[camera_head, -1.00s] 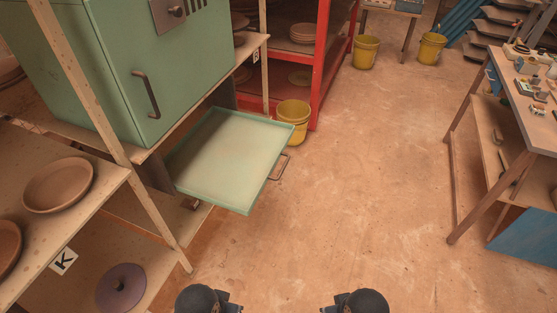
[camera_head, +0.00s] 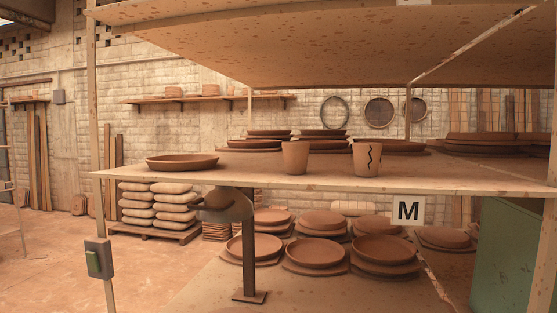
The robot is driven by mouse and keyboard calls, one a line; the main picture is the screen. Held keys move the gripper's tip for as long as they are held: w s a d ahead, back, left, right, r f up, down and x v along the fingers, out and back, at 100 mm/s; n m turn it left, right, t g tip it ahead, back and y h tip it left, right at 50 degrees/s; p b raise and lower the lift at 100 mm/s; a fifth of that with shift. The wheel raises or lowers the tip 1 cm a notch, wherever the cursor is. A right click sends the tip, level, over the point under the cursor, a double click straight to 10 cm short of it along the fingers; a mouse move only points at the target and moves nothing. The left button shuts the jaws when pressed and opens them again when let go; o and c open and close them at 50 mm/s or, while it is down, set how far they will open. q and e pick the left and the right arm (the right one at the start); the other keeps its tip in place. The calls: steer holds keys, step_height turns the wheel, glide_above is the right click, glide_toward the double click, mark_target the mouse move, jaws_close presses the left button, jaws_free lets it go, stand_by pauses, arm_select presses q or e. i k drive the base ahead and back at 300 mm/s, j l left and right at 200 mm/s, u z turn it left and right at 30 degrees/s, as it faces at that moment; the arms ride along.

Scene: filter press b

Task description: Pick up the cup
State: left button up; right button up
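Two clay cups stand upright on the middle shelf (camera_head: 250,180) near its front edge. One is a plain cup (camera_head: 295,158). To its right is a cup with a dark wavy line (camera_head: 367,160) down its side. The two cups stand apart, with nothing in front of either. Neither of my grippers shows in the head view now.
A shallow clay dish (camera_head: 182,162) lies left of the cups, and stacked plates (camera_head: 495,144) lie behind to the right. An upper shelf board (camera_head: 300,55) hangs above.

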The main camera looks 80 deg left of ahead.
mark_target(295, 154)
steer(key=u, duration=2.3)
